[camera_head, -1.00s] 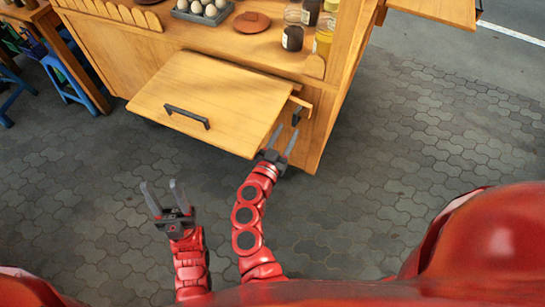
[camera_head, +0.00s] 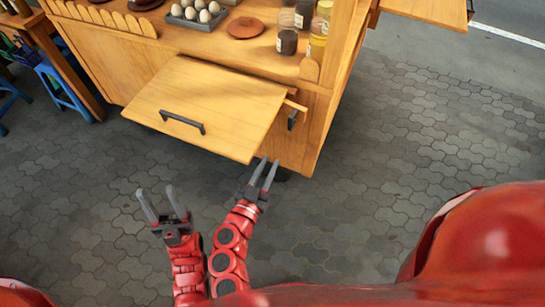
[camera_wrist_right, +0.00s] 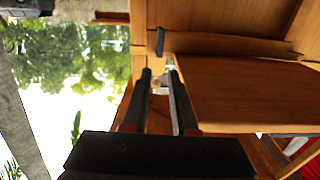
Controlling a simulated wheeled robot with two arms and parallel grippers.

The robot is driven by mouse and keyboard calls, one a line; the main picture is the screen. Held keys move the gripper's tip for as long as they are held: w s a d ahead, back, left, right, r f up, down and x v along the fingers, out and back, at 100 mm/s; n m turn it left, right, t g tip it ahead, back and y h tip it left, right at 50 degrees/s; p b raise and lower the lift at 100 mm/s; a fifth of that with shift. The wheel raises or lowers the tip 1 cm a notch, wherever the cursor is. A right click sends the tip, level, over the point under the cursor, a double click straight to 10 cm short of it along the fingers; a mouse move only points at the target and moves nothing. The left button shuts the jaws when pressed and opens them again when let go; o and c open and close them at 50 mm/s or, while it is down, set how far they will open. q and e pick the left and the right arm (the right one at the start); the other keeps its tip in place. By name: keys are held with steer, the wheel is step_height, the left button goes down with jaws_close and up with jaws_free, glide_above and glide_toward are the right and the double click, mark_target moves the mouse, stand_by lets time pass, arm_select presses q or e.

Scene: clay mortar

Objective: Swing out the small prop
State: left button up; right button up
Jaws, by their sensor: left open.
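A hinged wooden flap (camera_head: 205,105) with a dark handle (camera_head: 183,123) stands out from the front of the wooden cart. A short wooden piece, possibly the small prop (camera_head: 296,105), sticks out past the flap's right edge, and most of it is hidden under the flap. A second dark handle (camera_head: 292,119) is on the cart front just below it. My right gripper (camera_head: 265,175) is open and empty, below the flap's near right corner and apart from it. In the right wrist view its open fingers (camera_wrist_right: 165,98) point towards the cart. My left gripper (camera_head: 162,205) is open and empty over the paving.
The cart top (camera_head: 215,45) holds an egg tray (camera_head: 195,14), a brown lid (camera_head: 246,27) and several jars (camera_head: 287,37). A blue stool (camera_head: 68,92) stands at the left. The paving (camera_head: 420,130) right of the cart is clear.

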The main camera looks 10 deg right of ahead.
steer(key=w+d+m, duration=0.1)
steer(key=w+d, duration=0.1)
steer(key=d, duration=0.1)
steer(key=w+d+f+m, duration=0.1)
steer(key=w+d, duration=0.1)
steer(key=d, duration=0.2)
steer(key=w+d+m, duration=0.1)
steer(key=w+d, duration=0.1)
steer(key=d, duration=0.2)
steer(key=shift+w+d+f+t, duration=0.15)
steer(key=shift+w+f+t, duration=0.2)
steer(key=shift+t, duration=0.05)
jaws_close()
steer(key=w+d+f+m+y+b, duration=0.25)
steer(key=w+d+f+y, duration=0.35)
steer(key=y, duration=0.4)
steer(key=s+r+y, duration=0.7)
steer(key=s+y, duration=0.1)
steer(key=y, duration=0.1)
steer(key=p+x, duration=0.2)
steer(key=x, duration=0.8)
steer(key=shift+a+f, duration=0.2)
steer(key=shift+a, duration=0.05)
